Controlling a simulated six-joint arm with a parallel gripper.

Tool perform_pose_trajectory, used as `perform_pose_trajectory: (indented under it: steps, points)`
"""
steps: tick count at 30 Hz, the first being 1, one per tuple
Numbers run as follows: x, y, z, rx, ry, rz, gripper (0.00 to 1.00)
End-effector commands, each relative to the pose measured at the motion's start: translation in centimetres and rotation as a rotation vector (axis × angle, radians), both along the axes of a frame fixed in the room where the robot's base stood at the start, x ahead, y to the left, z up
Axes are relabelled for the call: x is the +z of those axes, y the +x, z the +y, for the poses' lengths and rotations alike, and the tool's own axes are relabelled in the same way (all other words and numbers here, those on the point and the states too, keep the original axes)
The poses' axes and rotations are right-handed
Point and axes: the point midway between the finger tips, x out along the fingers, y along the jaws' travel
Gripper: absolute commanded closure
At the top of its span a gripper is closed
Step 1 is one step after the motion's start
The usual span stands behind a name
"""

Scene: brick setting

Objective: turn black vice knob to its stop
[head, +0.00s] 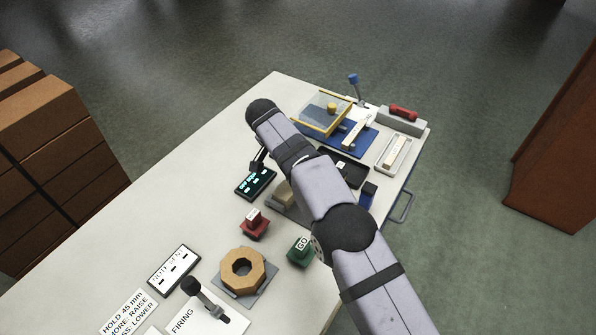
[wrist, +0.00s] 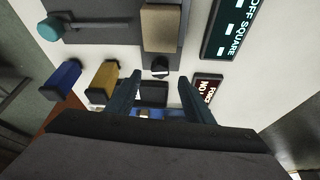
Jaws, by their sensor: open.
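The vice is the grey fixture (wrist: 110,32) with a tan block (wrist: 162,28) in it. In the head view the tan block (head: 284,194) is partly hidden by my arm. A small dark round part (wrist: 160,65), which looks like the black vice knob, sits at the near end of the tan block in the wrist view. My gripper (wrist: 160,82) is open, its two dark fingers apart. The knob shows just beyond and between the fingertips; I cannot tell whether they touch it. In the head view my gripper (head: 258,162) is over the table beside the display.
A black display (wrist: 228,28) reads "OFF SQUARE". A teal-ended lever (wrist: 50,28), a blue block (wrist: 65,78), a yellow block (wrist: 103,80) and a small dark sign (wrist: 207,88) are around the gripper.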

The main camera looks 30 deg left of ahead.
Motion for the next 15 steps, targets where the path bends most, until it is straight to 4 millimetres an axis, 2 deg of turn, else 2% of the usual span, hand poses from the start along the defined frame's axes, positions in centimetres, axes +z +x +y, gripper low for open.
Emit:
perform_pose_trajectory:
  steps: [6,15]
  points:
    - [2.0,-0.9,0.1,0.0,0.0,0.0,0.53]
    - [2.4,-1.0,0.1,0.0,-0.001,0.001,0.53]
